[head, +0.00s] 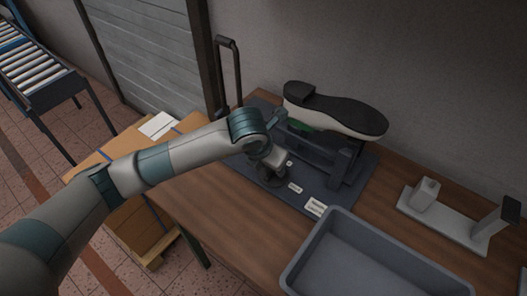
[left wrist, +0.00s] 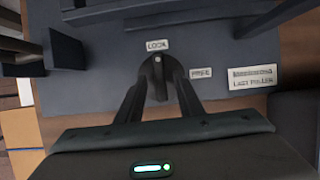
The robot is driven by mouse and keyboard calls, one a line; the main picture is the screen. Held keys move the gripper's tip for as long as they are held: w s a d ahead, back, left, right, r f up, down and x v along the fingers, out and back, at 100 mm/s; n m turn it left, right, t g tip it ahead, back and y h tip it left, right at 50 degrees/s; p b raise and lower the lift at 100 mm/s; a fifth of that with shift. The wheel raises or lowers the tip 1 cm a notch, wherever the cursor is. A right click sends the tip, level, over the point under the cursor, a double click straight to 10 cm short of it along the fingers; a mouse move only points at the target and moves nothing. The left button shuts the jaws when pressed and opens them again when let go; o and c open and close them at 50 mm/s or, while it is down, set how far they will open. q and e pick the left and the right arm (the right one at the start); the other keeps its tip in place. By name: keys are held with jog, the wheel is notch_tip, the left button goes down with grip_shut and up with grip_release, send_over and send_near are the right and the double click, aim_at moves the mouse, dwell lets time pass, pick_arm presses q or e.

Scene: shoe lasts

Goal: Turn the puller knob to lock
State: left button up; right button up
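The puller knob (left wrist: 158,82) is dark. A pale dot near its tip points towards the LOCK label (left wrist: 158,44); the FREE label (left wrist: 200,72) lies to its right. My left gripper (left wrist: 161,72) has one finger on each side of the knob. I cannot tell whether the fingers press on it. In the head view this gripper (head: 271,174) reaches down to the panel and hides most of the knob. The last puller (head: 345,160) stands behind, with an upside-down shoe (head: 335,110) on it. My right gripper is out of view.
A grey bin (head: 345,222) stands at the table's front, right of the panel. A white stand (head: 445,218) is at the right. A tall dark handle (head: 237,80) rises behind the arm. Cardboard boxes (head: 135,222) stand left of the wooden table (head: 195,198).

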aim_at(267, 177)
pick_arm(q)
jog(key=b+v, duration=0.1)
jog(key=v, duration=0.5)
jog(key=shift+s+r+b, duration=0.1)
jog(key=shift+b, duration=0.2)
jog(key=b+v, duration=0.2)
jog(key=v, duration=0.8)
jog(key=shift+s+r, duration=0.2)
jog(key=shift+r, duration=0.05)
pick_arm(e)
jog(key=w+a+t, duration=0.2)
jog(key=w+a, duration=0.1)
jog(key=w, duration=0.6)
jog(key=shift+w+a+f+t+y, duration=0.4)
pick_arm(q)
jog(key=shift+a, duration=0.1)
jog(key=shift+s, duration=0.1)
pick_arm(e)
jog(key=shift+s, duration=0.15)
